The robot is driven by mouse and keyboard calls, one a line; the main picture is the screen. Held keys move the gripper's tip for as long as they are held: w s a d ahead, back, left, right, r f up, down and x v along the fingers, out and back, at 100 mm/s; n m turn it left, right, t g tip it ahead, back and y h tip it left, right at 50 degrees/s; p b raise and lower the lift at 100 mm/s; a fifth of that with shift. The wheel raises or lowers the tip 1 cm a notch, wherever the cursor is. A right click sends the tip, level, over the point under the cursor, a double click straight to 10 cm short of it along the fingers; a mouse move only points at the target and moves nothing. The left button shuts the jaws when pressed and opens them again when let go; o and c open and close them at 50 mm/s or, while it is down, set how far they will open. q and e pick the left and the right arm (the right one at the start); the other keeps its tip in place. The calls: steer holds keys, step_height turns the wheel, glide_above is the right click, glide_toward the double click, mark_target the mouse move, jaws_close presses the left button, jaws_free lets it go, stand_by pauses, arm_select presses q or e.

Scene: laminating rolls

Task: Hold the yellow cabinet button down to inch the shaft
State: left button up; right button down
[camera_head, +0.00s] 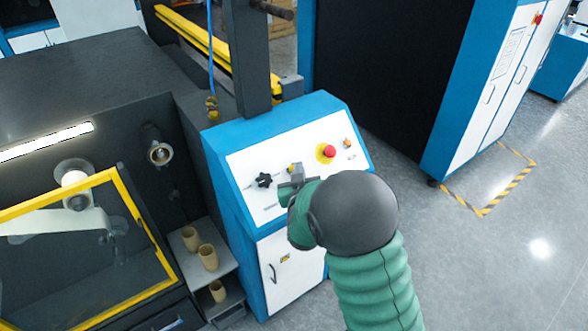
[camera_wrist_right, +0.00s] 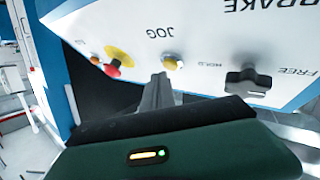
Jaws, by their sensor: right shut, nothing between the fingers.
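The yellow button (camera_head: 291,167) is on the white sloped panel of the blue cabinet (camera_head: 240,160), between the black knob and the red button. In the right wrist view the yellow button (camera_wrist_right: 171,63) sits under the label JOG. My right gripper (camera_head: 297,177) is shut and empty, with its fingers at the panel right by the button. In the right wrist view the fingertips (camera_wrist_right: 160,77) are just beside the button; I cannot tell whether they touch or press it. My left gripper is not in view. The shaft cannot be made out for sure.
A black knob (camera_head: 264,180) labelled FREE and HOLD sits left of the fingers. A red button on a yellow collar (camera_head: 327,152) is to the right. A dark machine with a yellow-framed window (camera_head: 130,205) stands at left. Grey floor (camera_head: 480,270) is clear at right.

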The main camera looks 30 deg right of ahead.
steer(key=shift+w+f, duration=0.1)
steer(key=shift+f, duration=0.05)
steer(key=shift+a, duration=0.25)
steer(key=shift+w+f+b, duration=0.25)
steer(key=shift+w+b, duration=0.05)
stand_by(1.7)
stand_by(1.9)
steer(key=shift+s+r+p, duration=0.35)
steer(key=shift+s+r, duration=0.05)
steer(key=shift+r, duration=0.15)
steer(key=shift+s+r, duration=0.1)
steer(key=shift+s, duration=0.1)
